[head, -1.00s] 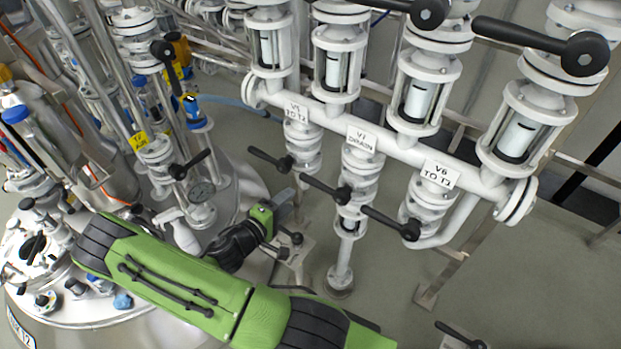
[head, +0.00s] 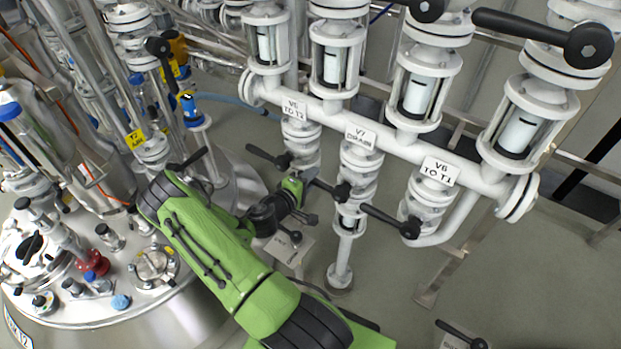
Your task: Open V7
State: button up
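The V7 valve (head: 360,172) hangs under the white manifold, below its label "V7 DRAIN" (head: 361,135). Its black lever (head: 326,187) points left and slightly up from the pivot. My gripper (head: 307,176), at the end of my green arm, is at the free left end of this lever. The fingers are small and partly hidden by the hand, so I cannot tell whether they touch the lever or are closed on it.
V5's black lever (head: 267,156) is just above left of my gripper. V6's lever (head: 388,219) lies to the right, near V7's pivot. A tank lid with fittings (head: 110,290) fills the lower left. Open floor (head: 390,310) lies below the valves.

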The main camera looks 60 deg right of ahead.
grip_shut()
